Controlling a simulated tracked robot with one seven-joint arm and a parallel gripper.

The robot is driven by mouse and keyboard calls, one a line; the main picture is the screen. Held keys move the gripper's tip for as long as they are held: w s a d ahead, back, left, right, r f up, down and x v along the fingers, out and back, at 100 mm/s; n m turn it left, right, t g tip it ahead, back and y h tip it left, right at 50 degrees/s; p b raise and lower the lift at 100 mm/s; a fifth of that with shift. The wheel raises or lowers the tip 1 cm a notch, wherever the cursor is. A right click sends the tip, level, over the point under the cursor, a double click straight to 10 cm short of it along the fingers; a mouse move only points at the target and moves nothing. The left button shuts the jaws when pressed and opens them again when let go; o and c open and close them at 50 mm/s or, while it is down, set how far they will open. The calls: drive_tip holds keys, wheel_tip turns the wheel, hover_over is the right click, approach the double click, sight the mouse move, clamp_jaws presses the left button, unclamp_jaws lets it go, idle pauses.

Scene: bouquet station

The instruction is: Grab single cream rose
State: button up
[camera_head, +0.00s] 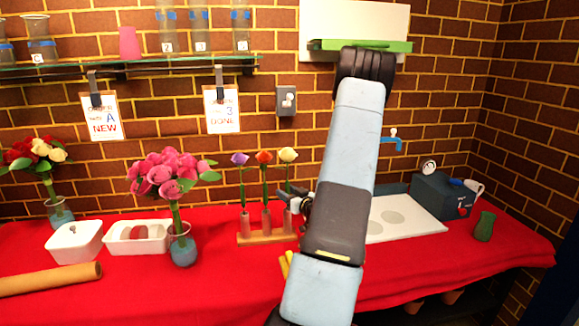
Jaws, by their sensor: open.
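The single cream rose (288,155) stands upright at the right end of a small wooden rack (252,238), its head above the tubes. The lower stem is partly hidden by my gripper. I cannot tell whether the fingers touch the stem.
A vase of pink roses (182,245) stands left of the rack, with white containers (75,242) and a red and cream bouquet (40,152) farther left. A white board (400,218), a blue-grey box (438,193) and a green vase (484,227) are at right.

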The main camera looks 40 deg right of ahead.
drive_tip(key=shift+c, duration=0.2)
clamp_jaws()
drive_tip(key=shift+r, duration=0.1)
